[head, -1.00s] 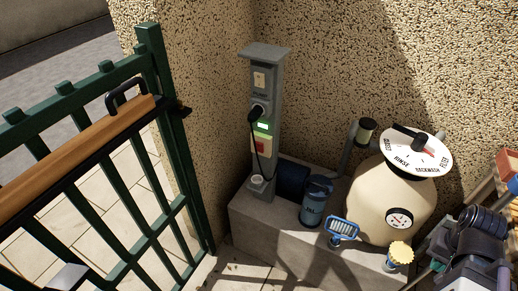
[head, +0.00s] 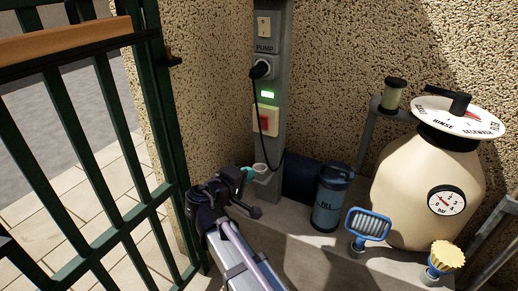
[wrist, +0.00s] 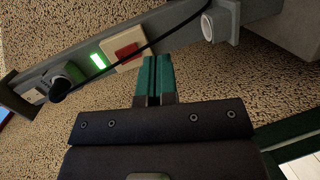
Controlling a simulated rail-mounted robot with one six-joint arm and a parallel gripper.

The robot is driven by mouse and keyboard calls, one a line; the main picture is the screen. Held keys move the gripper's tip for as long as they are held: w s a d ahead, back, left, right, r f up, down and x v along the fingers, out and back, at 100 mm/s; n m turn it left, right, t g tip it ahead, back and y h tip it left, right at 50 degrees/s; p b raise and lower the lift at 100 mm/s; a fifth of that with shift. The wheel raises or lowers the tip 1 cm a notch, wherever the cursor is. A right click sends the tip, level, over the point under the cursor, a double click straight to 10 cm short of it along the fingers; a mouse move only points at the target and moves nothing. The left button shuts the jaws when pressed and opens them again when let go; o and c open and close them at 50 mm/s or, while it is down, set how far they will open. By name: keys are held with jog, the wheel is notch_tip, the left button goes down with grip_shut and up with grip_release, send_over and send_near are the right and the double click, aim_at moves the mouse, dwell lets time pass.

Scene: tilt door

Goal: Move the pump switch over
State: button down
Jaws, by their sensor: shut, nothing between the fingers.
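A grey post (head: 269,165) carries a small cream switch plate (head: 263,25) above the label PUMP. Below it are a black plug (head: 262,69) with a hanging cable, a lit green display (head: 267,95) and a cream plate with a red rocker (head: 264,123). In the wrist view the post runs slantwise, with the red rocker (wrist: 127,51) just beyond my fingertips and the PUMP switch plate (wrist: 34,96) far left. My gripper (head: 247,173) is shut and empty, low by the post, below the red rocker. Its teal fingers (wrist: 154,62) lie together; contact with the post cannot be told.
A green barred gate (head: 150,150) with a wooden rail stands at left. A small cup (head: 262,170) sticks out low on the post. The cable hangs before the post.

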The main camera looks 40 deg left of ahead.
aim_at(263, 120)
jog(key=a+r+n+t+y, duration=0.2)
jog(key=a+r+n+t, duration=0.1)
jog(key=a+r, duration=0.1)
jog(key=shift+w+a+r+y+p, duration=0.2)
jog(key=shift+r+y+p, duration=0.25)
jog(key=shift+r, duration=0.35)
jog(key=shift+w, duration=0.1)
jog(key=w, duration=0.4)
jog(key=w+a+r+p, duration=0.1)
jog(key=w, duration=0.4)
jog(key=w+a, duration=0.1)
jog(key=w, duration=0.3)
jog(key=shift+w+r+p, duration=0.2)
jog(key=shift+r+p, duration=0.15)
jog(key=shift+w, duration=0.15)
